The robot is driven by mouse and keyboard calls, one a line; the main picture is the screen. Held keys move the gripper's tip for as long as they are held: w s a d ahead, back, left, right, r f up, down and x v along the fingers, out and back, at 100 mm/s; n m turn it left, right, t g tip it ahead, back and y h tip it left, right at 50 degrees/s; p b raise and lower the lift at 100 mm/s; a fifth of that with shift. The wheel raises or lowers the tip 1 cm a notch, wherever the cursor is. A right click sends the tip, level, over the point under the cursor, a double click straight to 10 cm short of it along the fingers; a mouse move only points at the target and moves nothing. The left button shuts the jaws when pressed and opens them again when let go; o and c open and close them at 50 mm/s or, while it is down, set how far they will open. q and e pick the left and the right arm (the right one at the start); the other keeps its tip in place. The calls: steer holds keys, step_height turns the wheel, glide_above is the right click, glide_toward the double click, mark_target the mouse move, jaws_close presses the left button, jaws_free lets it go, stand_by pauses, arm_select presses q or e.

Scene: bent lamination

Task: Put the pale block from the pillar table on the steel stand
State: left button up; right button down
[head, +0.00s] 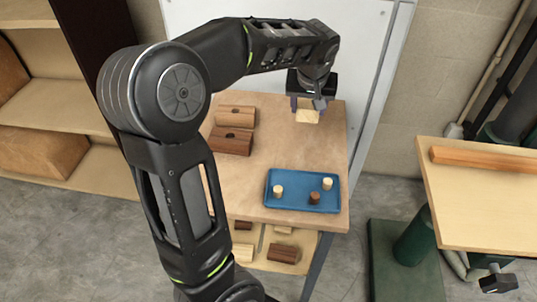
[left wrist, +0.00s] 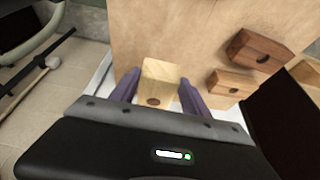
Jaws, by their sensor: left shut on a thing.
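My left gripper (head: 308,104) is shut on the pale block (head: 307,117), at the far right part of a wood-topped table (head: 285,140) with grey metal legs. In the left wrist view the block (left wrist: 160,78) sits between the purple fingers (left wrist: 158,92), with a dark round hole in its near face. I cannot tell whether its underside touches the tabletop. A second table (head: 485,225) with a green pillar (head: 415,237) under it stands at the right. I cannot tell for sure which table is the steel stand. My right gripper is not in view.
A paler block (head: 236,115) and a brown block (head: 230,140) lie left on the wood-topped table. A long orange-brown bar (head: 485,160) lies on the right table. More blocks lie on the lower shelf (head: 263,262).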

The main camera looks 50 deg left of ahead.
arm_select(q)
steer(key=shift+f+p, duration=0.3)
steer(key=shift+f, duration=2.85)
steer(key=shift+f, duration=1.85)
steer(key=o, duration=1.6)
steer(key=shift+f, duration=0.1)
steer(key=v, duration=1.2)
steer(key=shift+b, duration=0.35)
